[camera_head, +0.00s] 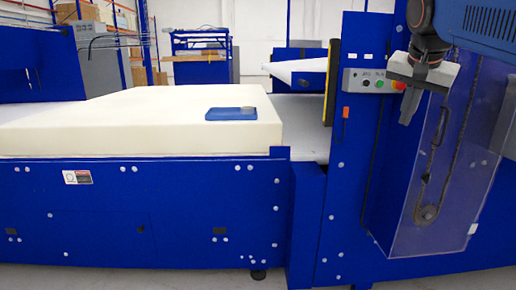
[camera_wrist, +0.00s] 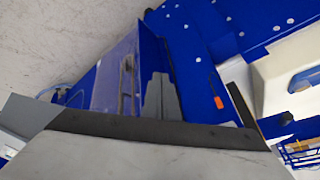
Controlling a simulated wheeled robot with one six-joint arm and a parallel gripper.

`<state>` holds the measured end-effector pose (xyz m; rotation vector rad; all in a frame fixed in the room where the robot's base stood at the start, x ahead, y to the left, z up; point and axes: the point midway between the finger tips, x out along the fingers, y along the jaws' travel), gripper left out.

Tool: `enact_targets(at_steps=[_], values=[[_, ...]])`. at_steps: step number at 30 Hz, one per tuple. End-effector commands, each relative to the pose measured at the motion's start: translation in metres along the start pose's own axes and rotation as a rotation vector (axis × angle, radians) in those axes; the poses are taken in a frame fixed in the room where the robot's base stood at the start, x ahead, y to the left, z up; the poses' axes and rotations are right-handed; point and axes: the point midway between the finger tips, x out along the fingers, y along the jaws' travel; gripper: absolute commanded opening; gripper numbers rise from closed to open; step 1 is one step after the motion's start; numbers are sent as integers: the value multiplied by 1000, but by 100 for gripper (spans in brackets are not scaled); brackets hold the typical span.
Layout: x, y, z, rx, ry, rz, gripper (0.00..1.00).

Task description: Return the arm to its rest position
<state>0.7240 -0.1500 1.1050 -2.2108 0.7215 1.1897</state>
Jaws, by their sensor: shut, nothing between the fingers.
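My gripper (camera_head: 408,108) hangs at the upper right in the head view, in front of the blue machine frame and the clear guard. Its grey fingers are shut with nothing between them, and they point down. In the wrist view the fingers (camera_wrist: 162,98) show in the middle, above the pale gripper body. The gripper appears beside the control panel (camera_head: 372,81) with its buttons. I cannot tell the gap between them. A large cream foam block (camera_head: 120,115) lies on the blue machine bed at the left, with a blue object (camera_head: 231,113) on top.
A clear guard (camera_head: 420,190) covers a chain at the right. A yellow and black upright edge (camera_head: 332,82) stands left of the control panel. An orange tag (camera_wrist: 218,103) shows in the wrist view. Shelving and a blue bench (camera_head: 200,58) stand behind. Grey floor shows along the front.

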Motion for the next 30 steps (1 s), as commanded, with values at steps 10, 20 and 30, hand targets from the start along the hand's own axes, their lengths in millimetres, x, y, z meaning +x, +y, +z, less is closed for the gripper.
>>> enact_targets(at_steps=[10, 20, 30], values=[[65, 65, 156, -355, -85, -65, 0], [138, 137, 300, -649, -144, -136, 0], [168, 165, 353, -754, -161, -165, 0]])
